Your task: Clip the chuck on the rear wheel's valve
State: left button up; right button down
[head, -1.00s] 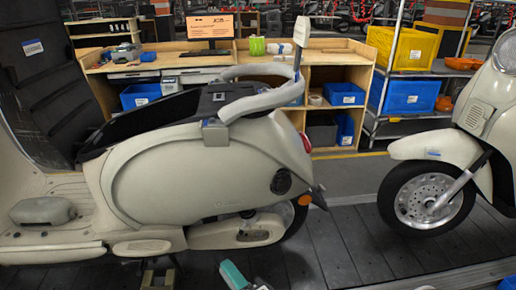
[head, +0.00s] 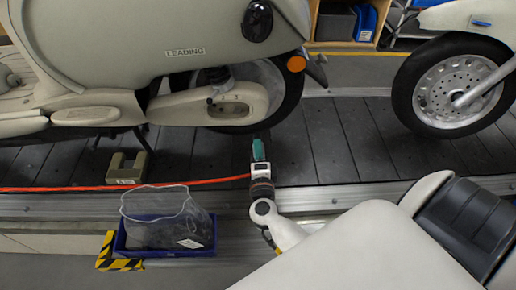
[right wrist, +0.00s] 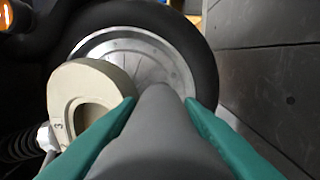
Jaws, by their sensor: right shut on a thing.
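The rear wheel (head: 287,97) of the cream scooter shows below its body in the head view, partly hidden by the swingarm cover. In the right wrist view the wheel (right wrist: 192,52) fills the upper middle, with a pale rim and dark tyre. I cannot make out the valve. My right gripper (head: 259,150) has teal fingers and is low in front of the tyre. In the right wrist view my right gripper (right wrist: 160,103) is shut on a smooth grey piece (right wrist: 156,135), which appears to be the chuck. It is apart from the rim. My left gripper is out of view.
An orange hose (head: 90,188) runs from the left to my right gripper. A blue bin (head: 165,248) with a clear bag stands at the front edge, beside a beige block (head: 126,167) on the slats. The scooter's beige cover (right wrist: 75,85) is close by. Another scooter's front wheel (head: 440,90) is at right.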

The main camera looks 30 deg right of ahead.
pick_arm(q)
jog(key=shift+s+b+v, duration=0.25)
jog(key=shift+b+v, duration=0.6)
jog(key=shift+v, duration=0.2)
pick_arm(e)
jog(key=w+d+f, duration=0.2)
jog(key=w+d, duration=0.2)
jog(key=w, duration=0.3)
jog(key=shift+w+d+f, duration=0.35)
jog(key=shift+w+d, duration=0.05)
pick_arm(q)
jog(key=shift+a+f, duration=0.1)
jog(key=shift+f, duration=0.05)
pick_arm(e)
jog(key=shift+x, duration=0.75)
jog(key=c, duration=0.9)
grip_release()
